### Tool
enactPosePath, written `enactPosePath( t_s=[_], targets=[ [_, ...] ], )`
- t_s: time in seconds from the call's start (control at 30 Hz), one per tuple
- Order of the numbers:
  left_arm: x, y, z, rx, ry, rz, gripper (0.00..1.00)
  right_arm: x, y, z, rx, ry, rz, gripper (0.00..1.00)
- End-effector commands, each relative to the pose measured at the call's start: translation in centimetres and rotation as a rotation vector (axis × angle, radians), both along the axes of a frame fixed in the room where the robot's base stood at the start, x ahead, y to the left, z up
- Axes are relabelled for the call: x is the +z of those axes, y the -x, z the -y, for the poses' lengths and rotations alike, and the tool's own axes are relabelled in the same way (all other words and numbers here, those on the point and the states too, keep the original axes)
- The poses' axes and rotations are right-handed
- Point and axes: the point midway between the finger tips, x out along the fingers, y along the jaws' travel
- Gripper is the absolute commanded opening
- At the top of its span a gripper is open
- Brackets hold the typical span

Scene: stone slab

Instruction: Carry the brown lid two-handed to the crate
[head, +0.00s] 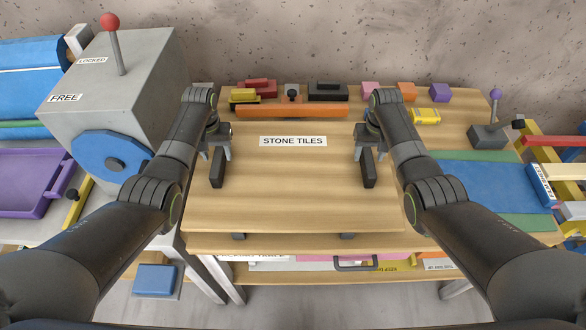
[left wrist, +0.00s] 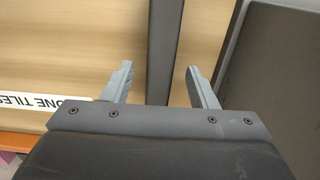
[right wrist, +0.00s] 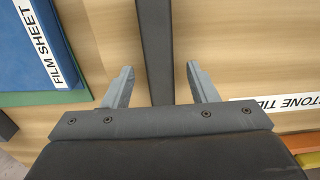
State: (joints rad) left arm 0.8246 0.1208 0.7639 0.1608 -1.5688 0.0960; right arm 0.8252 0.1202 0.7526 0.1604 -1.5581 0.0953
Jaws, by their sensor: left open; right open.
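The brown lid (head: 292,195) is a wide wood-grain board lying flat in the middle of the head view. It has a dark bar handle near each side, left (head: 217,172) and right (head: 368,172). My left gripper (head: 217,150) is open over the left handle. In the left wrist view the left handle (left wrist: 165,35) runs between its spread fingers. My right gripper (head: 368,148) is open over the right handle. In the right wrist view the right handle (right wrist: 154,35) runs between its spread fingers. I cannot make out a crate for certain.
A "STONE TILES" label (head: 293,141) lies at the lid's back. Several coloured blocks, including an orange bar (head: 300,110), stand behind it. A grey machine (head: 120,85) with a red-knobbed lever is at left. A blue film sheet (head: 480,185) and a purple-knobbed lever (head: 494,110) are at right.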

Motion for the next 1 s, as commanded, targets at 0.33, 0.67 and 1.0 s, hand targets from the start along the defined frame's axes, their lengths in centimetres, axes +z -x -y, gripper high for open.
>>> enactPosePath(
  t_s=[0.33,0.67,1.0],
  targets=[
    [-3.3,0.0,0.0,-0.001,0.001,-0.001,0.53,-3.3,0.0,-0.1,0.001,-0.001,-0.001,0.53],
    [-3.9,0.0,0.0,-0.001,0.0,0.0,0.53,-3.8,0.0,0.0,0.001,-0.001,0.0,0.53],
    [-3.8,0.0,0.0,0.0,0.0,0.0,0.25,-3.8,0.0,0.0,0.001,0.0,0.0,0.25]
  ],
)
